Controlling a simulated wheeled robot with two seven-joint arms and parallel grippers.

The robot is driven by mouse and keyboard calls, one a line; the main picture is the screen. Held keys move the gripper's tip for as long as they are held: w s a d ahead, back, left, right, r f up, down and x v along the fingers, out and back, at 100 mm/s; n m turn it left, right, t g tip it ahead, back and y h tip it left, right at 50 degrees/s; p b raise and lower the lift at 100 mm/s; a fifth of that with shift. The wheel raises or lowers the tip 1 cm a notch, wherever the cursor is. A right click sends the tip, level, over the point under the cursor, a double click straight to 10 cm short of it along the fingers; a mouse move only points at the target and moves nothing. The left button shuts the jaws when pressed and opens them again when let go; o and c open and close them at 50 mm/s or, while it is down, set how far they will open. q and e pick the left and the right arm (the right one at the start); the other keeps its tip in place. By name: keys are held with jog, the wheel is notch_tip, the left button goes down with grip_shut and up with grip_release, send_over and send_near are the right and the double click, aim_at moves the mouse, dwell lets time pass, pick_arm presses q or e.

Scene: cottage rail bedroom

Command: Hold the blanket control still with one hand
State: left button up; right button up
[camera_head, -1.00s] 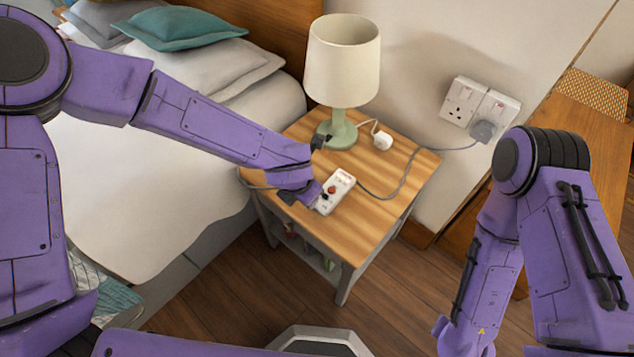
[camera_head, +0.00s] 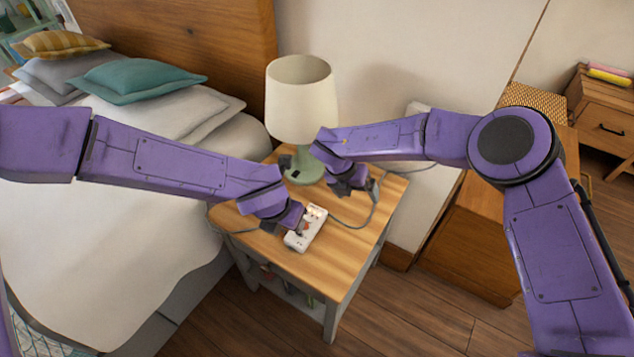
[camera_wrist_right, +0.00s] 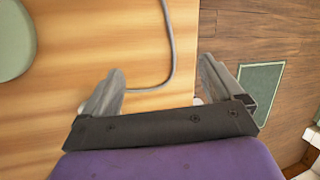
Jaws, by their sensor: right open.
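The blanket control (camera_head: 308,228), a small white box with dark and reddish controls on its face, lies on the wooden bedside table (camera_head: 345,265). My left gripper (camera_head: 288,222) is at its left side, touching or very close. Its fingers are mostly hidden, so I cannot tell whether they grip. My right gripper (camera_head: 352,188) is above the table's back right part, behind and to the right of the control. In the right wrist view its fingers (camera_wrist_right: 163,88) are wide apart, with only table top and a grey cable (camera_wrist_right: 168,50) between and beyond them.
A lamp with a cream shade (camera_head: 301,100) and green base stands at the back of the table, close to both arms. The bed (camera_head: 110,240) is on the left. A wall and wooden furniture (camera_head: 470,240) are on the right.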

aim_at(317, 209)
jog(key=a+r+m+g+y, duration=0.15)
jog(key=a+r+y, duration=0.25)
jog(key=a, duration=0.6)
notch_tip(317, 209, down, 10)
jog(key=shift+a+f, duration=0.1)
jog(key=shift+c, duration=0.3)
jog(key=c, duration=1.2)
